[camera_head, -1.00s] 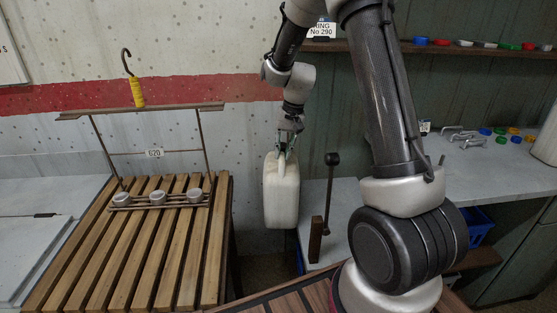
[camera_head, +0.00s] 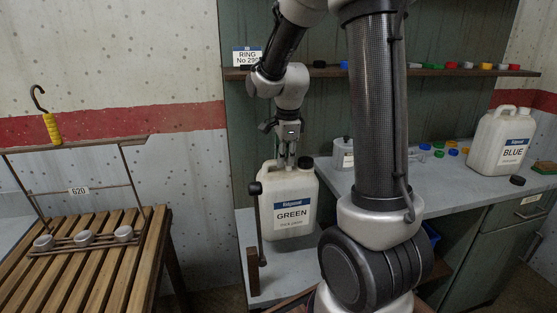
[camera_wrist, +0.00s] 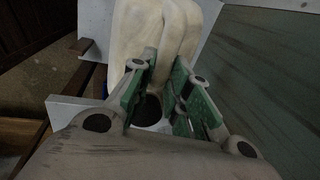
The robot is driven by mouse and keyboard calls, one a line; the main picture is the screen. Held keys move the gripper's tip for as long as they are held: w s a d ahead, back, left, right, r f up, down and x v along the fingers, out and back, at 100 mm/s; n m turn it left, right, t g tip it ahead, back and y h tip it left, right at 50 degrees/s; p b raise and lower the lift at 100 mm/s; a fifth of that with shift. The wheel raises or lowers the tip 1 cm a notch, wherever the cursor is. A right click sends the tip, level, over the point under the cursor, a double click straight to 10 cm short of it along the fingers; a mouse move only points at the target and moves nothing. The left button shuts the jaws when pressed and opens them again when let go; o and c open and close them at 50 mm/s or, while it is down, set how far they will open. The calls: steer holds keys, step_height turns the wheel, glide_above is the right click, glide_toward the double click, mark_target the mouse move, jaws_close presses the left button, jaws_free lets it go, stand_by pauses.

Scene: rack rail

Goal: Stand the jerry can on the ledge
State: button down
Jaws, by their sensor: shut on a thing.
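A cream jerry can (camera_head: 288,205) labelled GREEN hangs upright from my gripper (camera_head: 287,160) in the head view. My gripper is shut on its top handle. In the wrist view the can (camera_wrist: 138,38) shows pale between and beyond my fingers (camera_wrist: 165,90). The can appears in front of a low grey ledge (camera_head: 275,268) left of the workbench. I cannot tell whether its base touches anything. A second cream can (camera_head: 500,145), labelled BLUE, stands on the workbench at the right.
A lever (camera_head: 258,220) with a black knob and wooden foot stands close at the can's left. A slatted wooden table (camera_head: 95,275) with a wire rack is at left. The workbench (camera_head: 445,180) holds loose caps. A narrow shelf (camera_head: 430,72) with coloured caps runs above.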

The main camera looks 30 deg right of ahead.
steer(key=shift+d+f, duration=0.1)
steer(key=shift+f, duration=4.8)
steer(key=c, duration=1.3)
jaws_free()
steer(key=shift+s, duration=0.1)
